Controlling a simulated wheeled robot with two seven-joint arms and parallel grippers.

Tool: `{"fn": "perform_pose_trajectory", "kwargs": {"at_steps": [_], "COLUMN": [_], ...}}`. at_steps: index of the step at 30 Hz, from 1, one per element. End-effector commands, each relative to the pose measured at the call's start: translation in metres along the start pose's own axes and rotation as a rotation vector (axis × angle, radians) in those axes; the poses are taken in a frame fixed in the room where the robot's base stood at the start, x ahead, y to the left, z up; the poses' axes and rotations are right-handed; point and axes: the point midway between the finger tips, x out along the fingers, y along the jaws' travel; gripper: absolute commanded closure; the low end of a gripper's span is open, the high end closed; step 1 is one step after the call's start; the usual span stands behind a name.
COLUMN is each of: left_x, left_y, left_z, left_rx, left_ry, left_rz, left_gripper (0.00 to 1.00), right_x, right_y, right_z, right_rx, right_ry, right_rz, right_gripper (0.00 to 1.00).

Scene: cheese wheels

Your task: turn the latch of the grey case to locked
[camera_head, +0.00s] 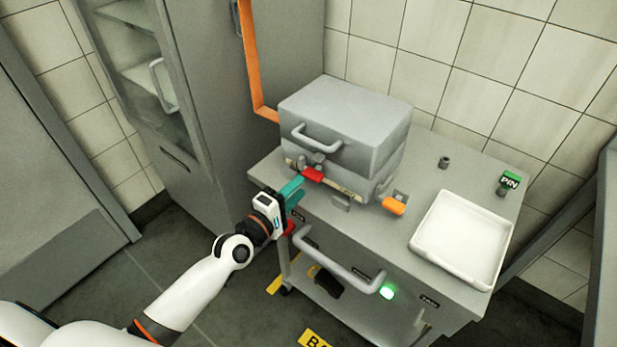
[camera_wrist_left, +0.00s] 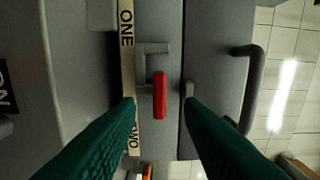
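The grey case (camera_head: 345,115) sits closed on a grey cart, with a bar handle (camera_head: 318,138) on its front. A small red latch (camera_head: 312,174) is on the front below the handle. In the left wrist view the red latch (camera_wrist_left: 159,97) is an upright bar beside a grey bracket (camera_wrist_left: 152,60) and a pale strip (camera_wrist_left: 127,65) reading ONE and TWO. My left gripper (camera_head: 296,189) is at the case's front left, near the latch. Its teal fingers (camera_wrist_left: 160,108) are open, one on each side of the latch in the wrist view; contact is not visible. My right gripper is not in view.
An orange handle (camera_head: 393,206) sits at the case's right. A white tray (camera_head: 462,240) and a green-labelled item (camera_head: 510,181) stand on the cart's right part. The cart's front bar (camera_head: 335,262) juts out below my left gripper. A tall grey cabinet (camera_head: 190,80) stands left.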

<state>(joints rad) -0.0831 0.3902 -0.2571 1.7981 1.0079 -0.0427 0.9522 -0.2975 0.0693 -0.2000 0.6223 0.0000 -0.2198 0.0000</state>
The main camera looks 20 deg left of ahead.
Motion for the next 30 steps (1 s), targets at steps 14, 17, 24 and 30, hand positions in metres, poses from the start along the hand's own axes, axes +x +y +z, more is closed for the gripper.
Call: {"fn": "perform_pose_trajectory", "kwargs": {"at_steps": [14, 17, 24, 30], "left_x": [0.049, 0.049, 0.049, 0.049], "left_y": [0.001, 0.001, 0.001, 0.001], "left_z": [-0.001, -0.001, 0.0, 0.0], "left_rx": [0.002, 0.002, 0.002, 0.003], "left_ry": [0.001, 0.001, 0.001, 0.001], "left_rz": [0.002, 0.002, 0.002, 0.002], "left_gripper": [0.65, 0.65, 0.87, 1.0], "right_x": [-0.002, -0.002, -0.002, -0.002], "right_y": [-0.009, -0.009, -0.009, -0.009], "right_z": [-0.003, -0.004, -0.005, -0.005], "right_rx": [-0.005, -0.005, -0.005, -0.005], "right_ry": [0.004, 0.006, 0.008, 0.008], "right_rz": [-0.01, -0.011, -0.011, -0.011], "right_gripper": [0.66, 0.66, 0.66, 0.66]}}
